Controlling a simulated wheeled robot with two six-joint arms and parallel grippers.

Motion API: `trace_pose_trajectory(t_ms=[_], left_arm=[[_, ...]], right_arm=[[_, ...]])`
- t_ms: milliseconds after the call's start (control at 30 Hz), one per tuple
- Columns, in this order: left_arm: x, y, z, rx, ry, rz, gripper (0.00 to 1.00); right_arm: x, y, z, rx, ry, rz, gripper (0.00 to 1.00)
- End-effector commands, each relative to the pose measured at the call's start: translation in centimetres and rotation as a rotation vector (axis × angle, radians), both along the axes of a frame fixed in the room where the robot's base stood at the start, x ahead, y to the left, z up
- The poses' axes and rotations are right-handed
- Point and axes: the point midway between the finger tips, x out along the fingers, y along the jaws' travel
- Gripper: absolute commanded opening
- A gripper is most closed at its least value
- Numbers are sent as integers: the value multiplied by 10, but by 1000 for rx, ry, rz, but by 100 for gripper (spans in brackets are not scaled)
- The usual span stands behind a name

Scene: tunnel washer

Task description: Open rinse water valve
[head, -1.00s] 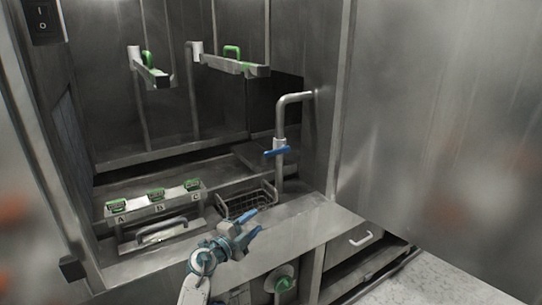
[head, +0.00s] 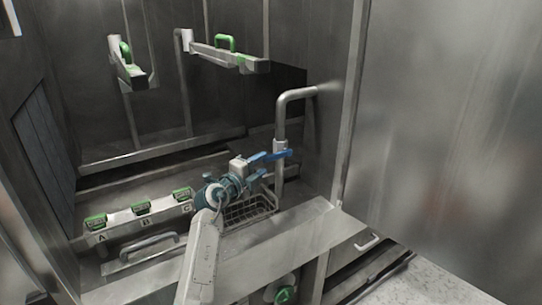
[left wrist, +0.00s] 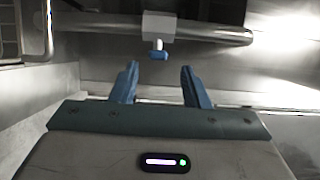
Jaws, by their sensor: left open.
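The rinse water valve has a small blue handle (head: 281,153) on a grey upright pipe (head: 281,120) that bends over to the right wall. My left gripper (head: 264,166) is open, with its blue fingers just left of the handle. In the left wrist view, the handle (left wrist: 159,55) lies straight ahead of the gap between my fingertips (left wrist: 159,68), under a light valve body (left wrist: 159,25) on the pipe. The handle appears just beyond the tips, and nothing is held. My right gripper is not in view.
A wire basket (head: 250,210) sits below the valve. Green-handled parts on a ledge marked A, B, C (head: 140,216) are at left. Two rails with green handles (head: 225,52) hang above. A steel ledge (head: 270,248) runs in front, and a steel panel (head: 450,120) stands at right.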

Motion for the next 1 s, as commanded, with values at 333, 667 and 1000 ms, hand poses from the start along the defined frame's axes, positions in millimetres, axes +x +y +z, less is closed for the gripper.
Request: trace_pose_trajectory(t_ms=[333, 667, 1000], left_arm=[[42, -26, 0, -2, 1, -1, 42], [50, -31, -1, 1, 1, -1, 42], [50, -31, 0, 0, 0, 0, 0]], right_arm=[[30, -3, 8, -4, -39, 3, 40], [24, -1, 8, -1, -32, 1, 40], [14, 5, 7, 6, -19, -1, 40]])
